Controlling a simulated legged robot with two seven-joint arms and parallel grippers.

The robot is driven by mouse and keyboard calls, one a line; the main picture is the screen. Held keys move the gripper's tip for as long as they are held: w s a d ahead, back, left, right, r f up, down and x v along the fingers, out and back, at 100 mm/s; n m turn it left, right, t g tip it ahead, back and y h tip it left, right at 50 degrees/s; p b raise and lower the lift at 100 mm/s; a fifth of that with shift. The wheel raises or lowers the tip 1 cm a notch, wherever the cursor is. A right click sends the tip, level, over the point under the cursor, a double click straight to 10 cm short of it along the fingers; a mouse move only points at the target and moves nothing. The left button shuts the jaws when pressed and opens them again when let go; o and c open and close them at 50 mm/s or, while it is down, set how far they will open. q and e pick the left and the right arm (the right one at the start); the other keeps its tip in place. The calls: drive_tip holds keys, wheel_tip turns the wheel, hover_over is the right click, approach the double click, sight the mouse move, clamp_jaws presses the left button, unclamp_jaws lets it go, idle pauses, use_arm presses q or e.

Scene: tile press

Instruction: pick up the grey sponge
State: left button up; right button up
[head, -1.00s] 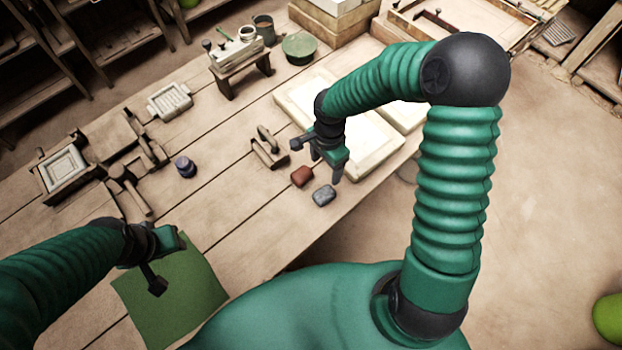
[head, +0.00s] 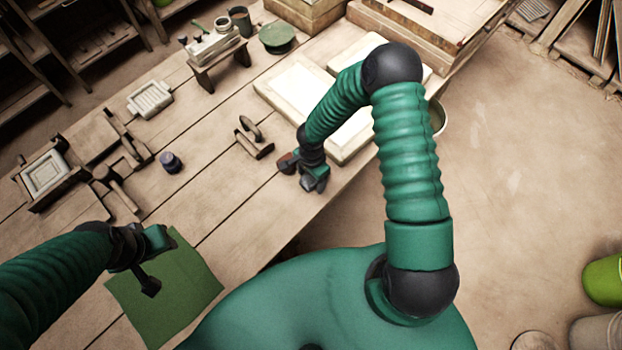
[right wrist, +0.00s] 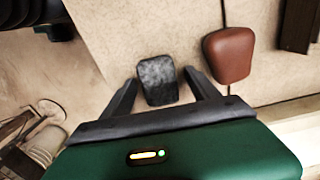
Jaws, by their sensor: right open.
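The grey sponge (right wrist: 158,81) is a small speckled dark grey block in the right wrist view. It lies on the table between the two fingertips of my right gripper (right wrist: 160,88), which is open with a gap on the sponge's right side. In the head view my right gripper (head: 300,180) hides the sponge. A red-brown block (right wrist: 229,55) lies to the right of the sponge in the wrist view, outside the fingers; part of it shows in the head view (head: 285,162). My left gripper (head: 154,265) is over the green mat, and its fingers look apart.
Behind my right gripper stand pale slabs (head: 290,88). A wooden-handled tool (head: 254,146) lies to its left. A dark blue jar (head: 171,162) and a mallet (head: 117,190) are farther left. A green mat (head: 190,300) lies at the near edge. The table's right edge is close by.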

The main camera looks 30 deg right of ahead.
drive_tip(key=shift+r, duration=0.1)
drive_tip(key=c, duration=1.4)
drive_tip(key=shift+r, duration=0.1)
drive_tip(key=shift+r, duration=0.2)
wheel_tip(320, 180, up, 3)
drive_tip(key=shift+r, duration=0.1)
drive_tip(key=shift+s+a+r+b, duration=0.2)
drive_tip(key=shift+s+a+b, duration=0.55)
drive_tip(key=shift+s, duration=1.85)
drive_tip(key=shift+s+a+r+b, duration=0.2)
drive_tip(key=shift+s+a+b, duration=0.5)
drive_tip(key=shift+s, duration=1.85)
drive_tip(key=shift+s+a+r+b, duration=0.2)
drive_tip(key=shift+s+a+b, duration=0.55)
drive_tip(key=shift+s, duration=1.85)
